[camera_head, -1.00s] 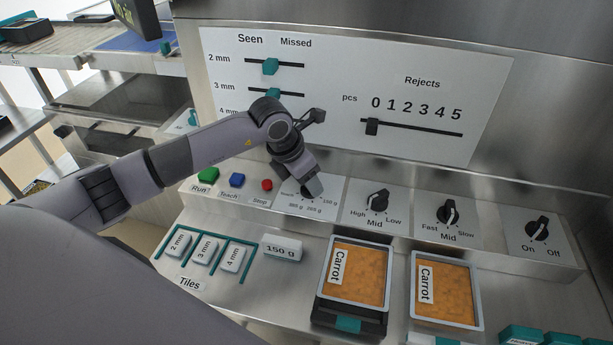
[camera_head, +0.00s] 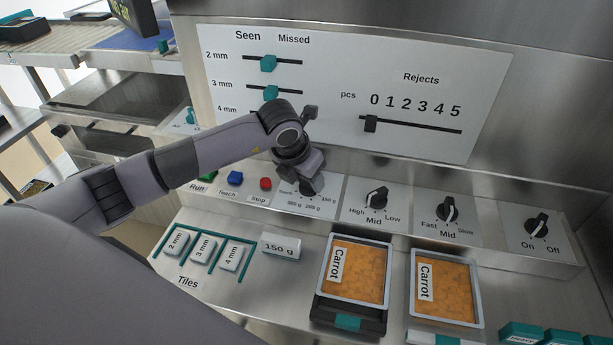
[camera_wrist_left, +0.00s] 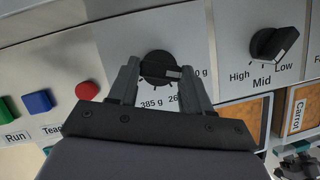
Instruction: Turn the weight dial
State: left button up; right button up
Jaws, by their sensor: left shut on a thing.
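The weight dial is a black knob with a pale pointer on a white plate. In the left wrist view the weight dial (camera_wrist_left: 158,68) sits between the two fingers of my left gripper (camera_wrist_left: 162,80). Its pointer aims to the right, toward a label ending in "0 g"; "385 g" shows below. In the head view my left gripper (camera_head: 310,187) is down at the dial's plate (camera_head: 297,201) and hides most of the knob. The gripper is shut on the dial. My right gripper is in neither view.
Left of the dial are green, blue and red buttons (camera_head: 265,183). To its right are the High/Low knob (camera_head: 377,197), the Fast/Slow knob (camera_head: 447,209) and the On/Off knob (camera_head: 537,225).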

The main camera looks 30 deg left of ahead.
pick_arm(q)
jog(key=o, duration=1.1)
jog(key=shift+c, duration=0.2)
jog(key=v, duration=0.7)
jog(key=shift+r, duration=0.1)
jog(key=shift+s, duration=0.1)
